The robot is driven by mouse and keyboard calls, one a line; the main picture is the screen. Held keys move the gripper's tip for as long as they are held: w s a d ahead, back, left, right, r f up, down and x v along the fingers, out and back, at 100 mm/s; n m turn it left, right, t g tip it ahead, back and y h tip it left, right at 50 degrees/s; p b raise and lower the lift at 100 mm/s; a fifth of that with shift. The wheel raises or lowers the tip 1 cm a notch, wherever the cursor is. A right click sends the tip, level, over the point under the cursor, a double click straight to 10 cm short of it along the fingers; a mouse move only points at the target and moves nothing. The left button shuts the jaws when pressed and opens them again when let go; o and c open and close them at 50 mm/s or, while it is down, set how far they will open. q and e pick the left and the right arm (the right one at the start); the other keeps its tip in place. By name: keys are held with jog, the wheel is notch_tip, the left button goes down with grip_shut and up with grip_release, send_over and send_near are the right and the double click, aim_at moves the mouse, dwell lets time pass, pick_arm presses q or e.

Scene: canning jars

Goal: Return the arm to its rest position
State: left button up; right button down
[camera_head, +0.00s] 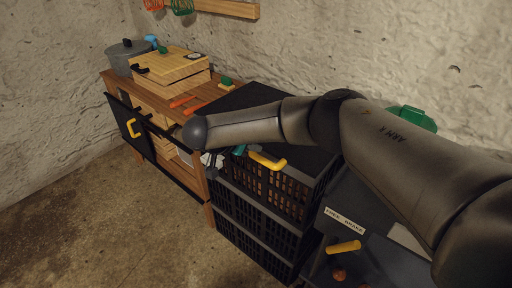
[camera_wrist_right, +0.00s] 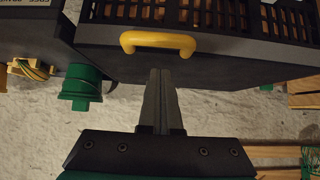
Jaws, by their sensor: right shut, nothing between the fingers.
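My right arm (camera_head: 400,150) reaches in from the right of the head view and stretches left across the black crates. Its forearm ends in a rounded joint above the wooden bench's right end. My right gripper (camera_head: 212,164) is small and partly hidden below that joint, near the top crate's left side. In the right wrist view the two fingers (camera_wrist_right: 160,76) are shut together with nothing between them. They point toward a black crate front with a yellow handle (camera_wrist_right: 158,40), apart from the handle as far as I can tell. My left gripper is not in view.
Black slatted crates (camera_head: 262,190) with a yellow handle stand under my forearm. A wooden bench (camera_head: 205,92) holds a grey pot (camera_head: 127,56) and a wooden box (camera_head: 172,66). A dark labelled bin (camera_head: 360,205) is at right. Floor at left is clear.

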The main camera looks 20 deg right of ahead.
jog(key=s+a+f+m+g+y, duration=0.35)
jog(key=s+a+f+y, duration=0.25)
jog(key=s+a+f, duration=0.8)
jog(key=s+a+f+m+y, duration=0.3)
jog(key=a+m+y, duration=0.55)
jog(key=a, duration=0.25)
jog(key=s+a+f+m+y, duration=0.2)
jog(key=a+f+m+y, duration=0.1)
jog(key=a+m+y, duration=0.55)
jog(key=s+d+f+m+t+h, duration=0.3)
jog(key=d+f+m+t+h, duration=0.55)
jog(key=d+f+m, duration=1.05)
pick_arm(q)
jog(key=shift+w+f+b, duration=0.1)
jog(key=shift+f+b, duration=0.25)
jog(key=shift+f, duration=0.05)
pick_arm(e)
jog(key=s+d+f+m+g+h, duration=0.2)
jog(key=s+m, duration=0.3)
jog(key=s, duration=0.4)
jog(key=s+d+f+m+g+h, duration=0.1)
jog(key=s+d+m, duration=0.4)
jog(key=s, duration=0.5)
jog(key=s+d+f+m+g+h, duration=0.2)
jog(key=s+d+f+m+g, duration=0.2)
jog(key=s+m, duration=0.3)
jog(key=s+g, duration=0.1)
jog(key=s, duration=0.2)
jog(key=shift+s+h, duration=0.2)
jog(key=shift+h, duration=0.15)
